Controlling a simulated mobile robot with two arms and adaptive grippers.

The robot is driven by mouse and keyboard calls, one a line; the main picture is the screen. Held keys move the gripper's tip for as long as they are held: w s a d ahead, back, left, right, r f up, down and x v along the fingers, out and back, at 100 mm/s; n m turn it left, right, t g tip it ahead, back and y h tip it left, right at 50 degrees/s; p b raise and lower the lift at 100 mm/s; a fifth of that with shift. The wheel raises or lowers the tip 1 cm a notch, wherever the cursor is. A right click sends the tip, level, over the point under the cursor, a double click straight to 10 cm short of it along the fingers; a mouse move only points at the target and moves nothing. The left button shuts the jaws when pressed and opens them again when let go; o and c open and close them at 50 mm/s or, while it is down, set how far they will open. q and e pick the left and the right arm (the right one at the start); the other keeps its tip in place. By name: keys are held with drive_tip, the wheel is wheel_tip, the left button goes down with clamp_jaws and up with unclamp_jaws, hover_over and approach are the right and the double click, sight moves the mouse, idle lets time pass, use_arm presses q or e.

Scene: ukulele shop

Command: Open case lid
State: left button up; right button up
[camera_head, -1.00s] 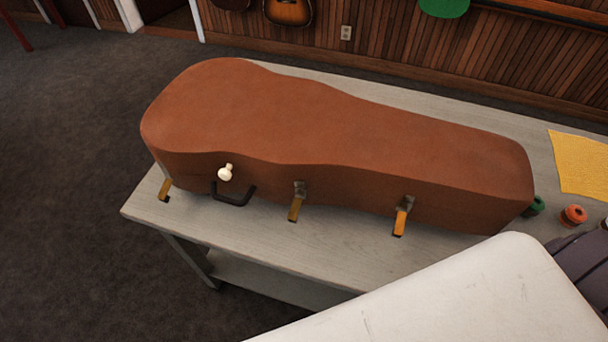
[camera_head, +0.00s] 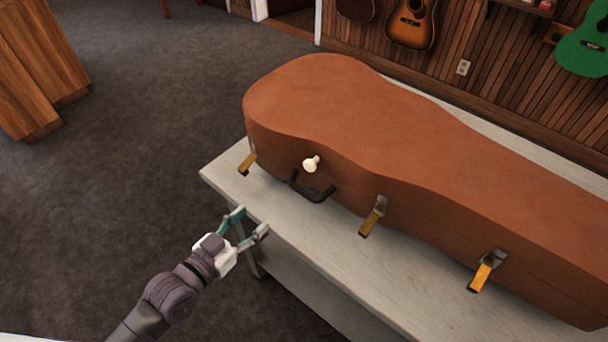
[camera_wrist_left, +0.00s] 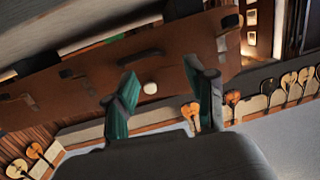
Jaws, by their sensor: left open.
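A brown ukulele case (camera_head: 370,120) lies on a grey table (camera_head: 290,225) with its lid down. A white knob (camera_head: 311,164) sticks out of the case's near side, above a dark handle (camera_head: 311,188). Several brass latches, such as the middle one (camera_head: 373,216), hang outward along that side. My left gripper (camera_head: 248,222) is open and empty, in front of the table's near edge, below and left of the knob. In the left wrist view, the knob (camera_wrist_left: 150,88) shows between the open fingers (camera_wrist_left: 162,95), with the case (camera_wrist_left: 70,85) beyond. My right gripper is not in view.
A wooden cabinet (camera_head: 35,70) stands at the far left on dark carpet. Guitars, one brown (camera_head: 411,22) and one green (camera_head: 585,45), hang on the panelled back wall. The floor left of the table is clear.

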sight(308, 167)
use_arm(q)
drive_tip(key=s+d+r+m+h, duration=0.1)
drive_tip(key=s+d+r+h, duration=0.15)
drive_tip(key=r, duration=0.45)
drive_tip(key=p+x, duration=0.2)
drive_tip(key=x, duration=1.2)
drive_tip(key=shift+w+d+r, duration=0.1)
drive_tip(key=shift+r, duration=0.1)
clamp_jaws()
